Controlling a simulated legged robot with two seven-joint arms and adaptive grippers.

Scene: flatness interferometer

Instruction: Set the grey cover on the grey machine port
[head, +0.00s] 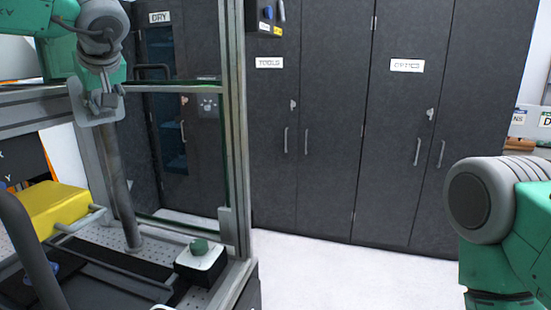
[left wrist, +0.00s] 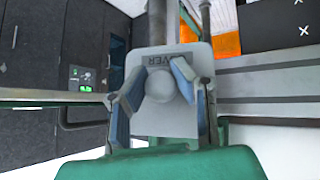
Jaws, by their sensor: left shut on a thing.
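My left gripper (head: 104,97) is at the upper left of the head view, pointing down, shut on the grey cover (head: 92,113). In the left wrist view the fingers (left wrist: 163,92) close around the cover's round knob. The grey cover (left wrist: 177,125) is a flat plate with rounded corners and a dark label, of which "VER" is readable. It is held in the air, in front of a grey post (head: 115,180) in the head view. I cannot clearly pick out the grey machine port in either view. My right gripper is not in view; only part of that arm shows.
A metal frame (head: 236,130) with a clear panel encloses the machine.

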